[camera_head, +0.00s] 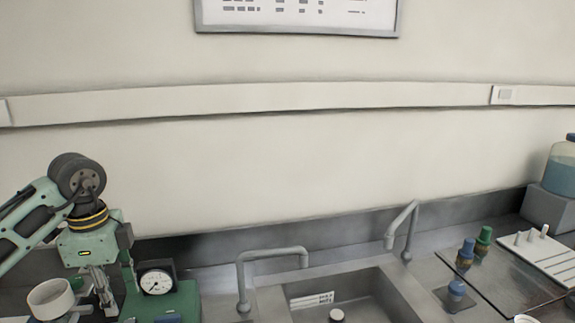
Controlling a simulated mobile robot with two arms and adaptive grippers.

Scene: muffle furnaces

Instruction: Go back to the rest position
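My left gripper (102,300) hangs down at the lower left, with a pale green body and a small lit strip. Its fingers look close together, but I cannot tell whether they are open or shut. A white cup-like vessel (50,298) shows just left of the fingers; I cannot tell whether it touches them. A green device with a round dial gauge (156,281) stands right behind and beside the gripper. My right gripper is not in view.
A grey sink (397,290) with two taps (273,254) is set in the bench at the centre. To the right are bottles with blue and green caps (484,238), a white rack (540,252) and a jar of blue liquid (562,170).

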